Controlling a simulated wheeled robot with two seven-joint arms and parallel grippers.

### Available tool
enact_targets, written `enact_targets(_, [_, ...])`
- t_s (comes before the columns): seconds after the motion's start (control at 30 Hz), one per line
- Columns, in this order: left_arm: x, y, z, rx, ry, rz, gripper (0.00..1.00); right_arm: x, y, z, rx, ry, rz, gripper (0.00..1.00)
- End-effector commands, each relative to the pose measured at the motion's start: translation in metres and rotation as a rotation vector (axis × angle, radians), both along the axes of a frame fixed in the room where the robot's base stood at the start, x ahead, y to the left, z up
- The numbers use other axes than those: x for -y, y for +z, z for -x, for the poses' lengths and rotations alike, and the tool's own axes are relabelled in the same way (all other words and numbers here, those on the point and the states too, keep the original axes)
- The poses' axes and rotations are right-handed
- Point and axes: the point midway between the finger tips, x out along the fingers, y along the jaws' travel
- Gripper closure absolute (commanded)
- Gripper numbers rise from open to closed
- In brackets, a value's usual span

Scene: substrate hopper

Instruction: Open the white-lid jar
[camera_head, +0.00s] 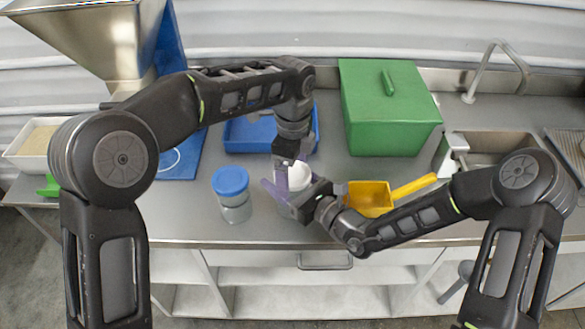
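The white-lid jar shows its round white lid (300,176) near the middle of the worktop. Its body is mostly hidden behind my grippers. My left gripper (286,180) comes down from above at the lid, with a pale purple finger along the lid's left side; its other finger is not clear. My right gripper (284,196) reaches in from the right, low at the jar, with a purple finger across the jar's front left. The overlap hides whether either gripper grips the jar or just stands around it.
A blue-lid jar (231,188) stands close to the left. A yellow scoop (369,197) lies to the right. Behind are a blue tray (245,134) and a green lidded box (388,118). A metal hopper (95,38) stands at the left, a sink (497,146) at the right.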

Motion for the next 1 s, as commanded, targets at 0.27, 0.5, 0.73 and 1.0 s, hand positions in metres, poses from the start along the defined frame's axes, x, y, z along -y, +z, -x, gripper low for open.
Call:
enact_targets(0.27, [0.0, 0.0004, -0.0001, 0.001, 0.0, 0.0, 0.36, -0.0001, 0.0, 0.0001, 0.0, 0.0, 0.0, 1.0])
enact_targets(0.5, [0.0001, 0.0005, -0.0002, 0.001, 0.0, 0.0, 0.55, -0.0001, 0.0, 0.0001, 0.0, 0.0, 0.0, 1.0])
enact_targets(0.73, [0.0001, 0.0006, -0.0003, 0.001, 0.0, 0.0, 0.73, -0.0001, -0.0001, 0.0001, 0.0, 0.0, 0.0, 1.0])
enact_targets(1.0, [0.0004, 0.0011, -0.0004, 0.003, 0.24, 0.0, 0.73, -0.0001, -0.0001, 0.0001, 0.0, 0.0, 0.0, 1.0])
